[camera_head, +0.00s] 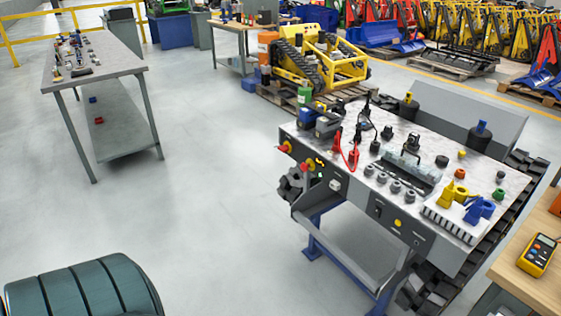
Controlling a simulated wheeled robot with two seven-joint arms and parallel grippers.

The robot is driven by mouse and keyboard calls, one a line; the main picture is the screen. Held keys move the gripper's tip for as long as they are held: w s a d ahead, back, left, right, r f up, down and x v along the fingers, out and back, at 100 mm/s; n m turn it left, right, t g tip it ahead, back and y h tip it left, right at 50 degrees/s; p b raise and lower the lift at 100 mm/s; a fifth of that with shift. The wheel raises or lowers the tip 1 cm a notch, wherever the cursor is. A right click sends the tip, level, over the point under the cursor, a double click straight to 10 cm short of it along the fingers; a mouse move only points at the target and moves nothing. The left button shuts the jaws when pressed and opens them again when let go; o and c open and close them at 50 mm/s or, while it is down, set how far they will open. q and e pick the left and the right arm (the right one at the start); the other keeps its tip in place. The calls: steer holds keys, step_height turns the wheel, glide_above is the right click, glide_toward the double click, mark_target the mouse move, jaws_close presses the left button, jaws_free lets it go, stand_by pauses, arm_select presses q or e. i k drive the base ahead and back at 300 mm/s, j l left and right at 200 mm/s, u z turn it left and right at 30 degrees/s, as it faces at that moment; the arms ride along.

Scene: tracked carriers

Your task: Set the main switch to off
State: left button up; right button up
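A tracked carrier (362,203) with a pale speckled top and a dark side panel stands right of the middle. At the left end of its side panel is a red and yellow knob (285,148), which looks like a main switch. A second red part (309,169) sits just right of it, with small yellow and green lights beside it. The parts are too small to tell which way the knob is turned. Neither of my grippers is in view.
The carrier's top holds red clamps (353,154), grey sockets (382,177) and yellow and blue parts. A wooden bench (532,283) with a yellow meter (538,254) is at the right edge. A grey table (118,68) stands far left. Floor between is clear.

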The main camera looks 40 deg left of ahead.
mark_target(283, 148)
steer(key=u, duration=1.2)
